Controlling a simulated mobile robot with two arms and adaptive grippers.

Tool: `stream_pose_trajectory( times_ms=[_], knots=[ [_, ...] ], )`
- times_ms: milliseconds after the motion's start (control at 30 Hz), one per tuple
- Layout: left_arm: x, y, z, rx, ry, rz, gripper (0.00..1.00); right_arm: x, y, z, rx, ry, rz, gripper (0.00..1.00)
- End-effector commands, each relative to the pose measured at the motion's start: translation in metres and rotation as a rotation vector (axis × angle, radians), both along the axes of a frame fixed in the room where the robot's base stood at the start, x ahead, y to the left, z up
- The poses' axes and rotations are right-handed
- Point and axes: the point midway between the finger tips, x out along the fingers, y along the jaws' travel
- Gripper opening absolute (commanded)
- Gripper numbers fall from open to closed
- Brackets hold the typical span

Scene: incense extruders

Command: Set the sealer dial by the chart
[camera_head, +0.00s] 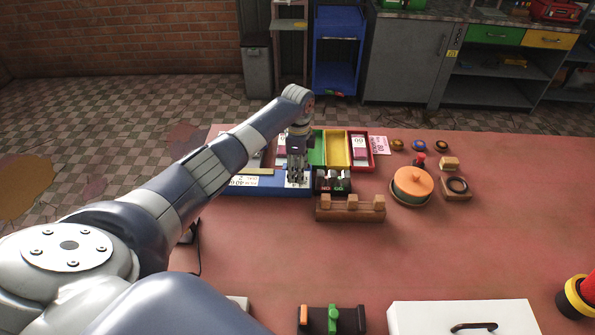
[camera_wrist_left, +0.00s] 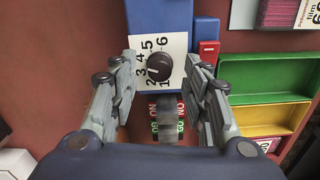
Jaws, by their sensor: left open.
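The blue sealer (camera_head: 268,187) lies on the red table, partly behind my left arm. Its dial, a black round knob (camera_wrist_left: 158,66), sits on a white plate (camera_wrist_left: 140,47) numbered 1 to 6 in the left wrist view. A pale pointer mark on the knob faces the lower-numbered left side; I cannot tell its exact number. My left gripper (camera_head: 296,180) is open, its fingers on either side of the dial in the left wrist view (camera_wrist_left: 165,95); contact is not clear. My right gripper is out of view.
A black panel with red and green labels (camera_wrist_left: 166,131) adjoins the dial. A tray has green (camera_head: 317,147), yellow (camera_head: 336,149) and red (camera_head: 370,164) compartments. A wooden rack (camera_head: 350,211) and orange-lidded pot (camera_head: 413,183) stand nearby. The table's middle is clear.

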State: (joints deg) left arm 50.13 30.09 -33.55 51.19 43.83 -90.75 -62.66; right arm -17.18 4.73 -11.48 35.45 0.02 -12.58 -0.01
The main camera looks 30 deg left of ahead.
Motion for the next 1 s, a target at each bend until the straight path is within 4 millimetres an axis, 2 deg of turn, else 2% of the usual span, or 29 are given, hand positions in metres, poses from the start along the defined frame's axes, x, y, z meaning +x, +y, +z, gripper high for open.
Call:
stream_pose_trajectory(
  times_ms=[300,500,667,1000],
  knots=[
    [0.001,0.001,0.069,0.002,-0.006,0.0,0.43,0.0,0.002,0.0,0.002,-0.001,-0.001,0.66],
    [0.001,0.001,0.097,0.001,-0.004,0.0,0.43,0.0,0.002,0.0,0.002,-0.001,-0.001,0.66],
    [0.0,0.001,0.104,0.0,-0.001,0.001,0.43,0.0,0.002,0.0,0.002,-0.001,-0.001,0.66],
    [0.0,0.001,0.104,0.001,-0.002,0.0,0.43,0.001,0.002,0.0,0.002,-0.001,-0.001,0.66]
  ],
)
